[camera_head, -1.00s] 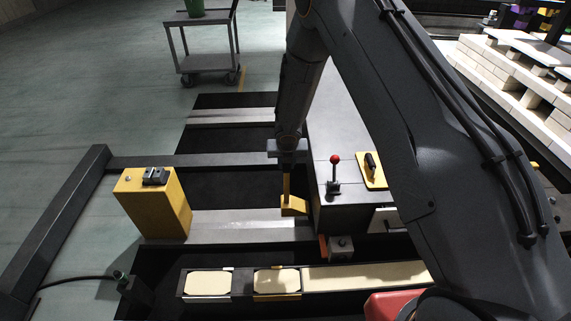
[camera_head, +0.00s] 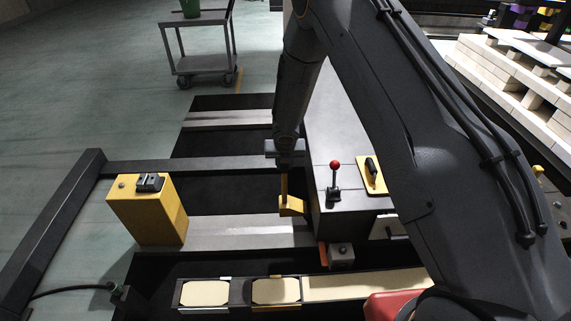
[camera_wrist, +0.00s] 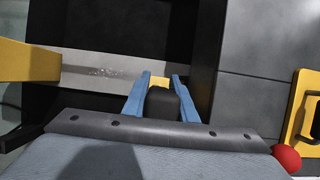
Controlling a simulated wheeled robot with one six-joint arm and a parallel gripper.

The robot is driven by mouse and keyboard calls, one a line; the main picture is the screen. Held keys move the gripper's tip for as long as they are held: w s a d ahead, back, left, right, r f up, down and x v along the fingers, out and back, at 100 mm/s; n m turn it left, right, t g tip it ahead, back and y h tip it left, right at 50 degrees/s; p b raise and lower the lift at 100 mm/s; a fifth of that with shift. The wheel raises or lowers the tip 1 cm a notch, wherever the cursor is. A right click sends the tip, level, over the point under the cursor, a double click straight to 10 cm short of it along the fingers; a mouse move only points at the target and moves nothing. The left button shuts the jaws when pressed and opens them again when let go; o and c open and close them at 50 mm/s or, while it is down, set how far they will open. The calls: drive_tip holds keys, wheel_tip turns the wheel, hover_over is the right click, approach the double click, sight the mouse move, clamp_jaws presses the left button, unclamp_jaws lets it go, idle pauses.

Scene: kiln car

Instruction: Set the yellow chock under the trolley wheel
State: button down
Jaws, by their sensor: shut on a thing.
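My gripper (camera_head: 285,170) is shut on the yellow chock (camera_head: 291,207) and points down. The chock hangs from its upright stem, beside the left face of a dark cabinet, over a pale metal strip. Whether it touches anything below is not clear. In the wrist view my gripper (camera_wrist: 155,88) shows two blue fingers around a black grip, with a yellow part of the chock (camera_wrist: 159,81) between them. A grey trolley (camera_head: 200,64) carrying a green container stands at the back left. Its wheels are small and dim, and no wheel shows near the chock.
The dark cabinet (camera_head: 340,120) has a red-knobbed lever (camera_head: 334,180) and a yellow plate with a black handle (camera_head: 374,177). A yellow box (camera_head: 148,212) stands left. Cream slabs (camera_head: 205,293) lie in front. Open floor (camera_head: 90,90) is at the far left.

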drive_tip(key=shift+w+f+b, duration=0.2)
drive_tip(key=shift+b, duration=0.1)
drive_tip(key=s+b+x, duration=0.1)
drive_tip(key=b+x, duration=0.7)
drive_tip(key=shift+f, duration=0.5)
drive_tip(key=shift+w, duration=0.15)
drive_tip(key=shift+f+b, duration=0.2)
drive_tip(key=shift+b, duration=0.35)
wheel_tip(320, 180, down, 8)
drive_tip(key=b, duration=1.2)
drive_tip(key=shift+b, duration=0.35)
drive_tip(key=shift+f+b, duration=0.65)
drive_tip(key=shift+b, duration=0.4)
idle(2.7)
